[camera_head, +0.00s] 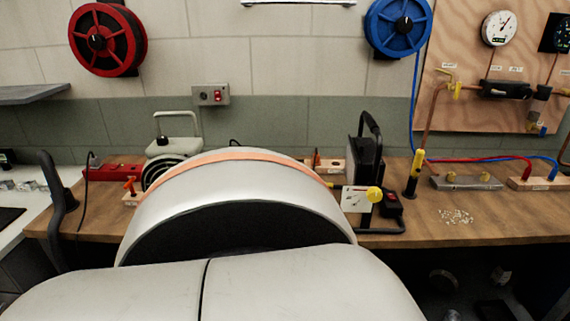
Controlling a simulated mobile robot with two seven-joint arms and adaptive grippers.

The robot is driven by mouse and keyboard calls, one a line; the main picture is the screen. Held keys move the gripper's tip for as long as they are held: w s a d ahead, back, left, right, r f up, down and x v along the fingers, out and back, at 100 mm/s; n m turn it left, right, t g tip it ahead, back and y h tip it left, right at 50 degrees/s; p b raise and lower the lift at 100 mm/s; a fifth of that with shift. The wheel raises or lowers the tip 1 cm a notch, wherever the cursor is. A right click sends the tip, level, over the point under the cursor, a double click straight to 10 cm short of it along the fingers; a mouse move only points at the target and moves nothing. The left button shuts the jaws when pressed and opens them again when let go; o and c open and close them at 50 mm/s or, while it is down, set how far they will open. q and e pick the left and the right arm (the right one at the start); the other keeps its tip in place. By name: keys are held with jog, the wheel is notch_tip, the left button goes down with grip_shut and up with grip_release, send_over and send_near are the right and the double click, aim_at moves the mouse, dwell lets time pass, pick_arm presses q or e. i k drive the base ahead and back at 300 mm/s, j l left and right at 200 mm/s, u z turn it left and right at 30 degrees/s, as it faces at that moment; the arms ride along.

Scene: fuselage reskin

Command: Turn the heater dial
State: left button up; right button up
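A yellow round dial (375,194) sits on the right part of a white plate (355,199) with a dark pointer mark and small printing. The plate is at the front of a black heater-like unit (368,155) with a tall black loop frame, standing on the bench right of the middle. The exact dial setting is too small to read. Neither of my grippers shows in this view.
The wooden bench (480,232) carries a yellow-and-black torch-like tool (415,172), a grey block (466,183) and scattered pale bits (455,216) on the right. The bench front right of the plate is mostly clear.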

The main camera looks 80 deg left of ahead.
aim_at(162, 140)
jog(key=u, duration=3.3)
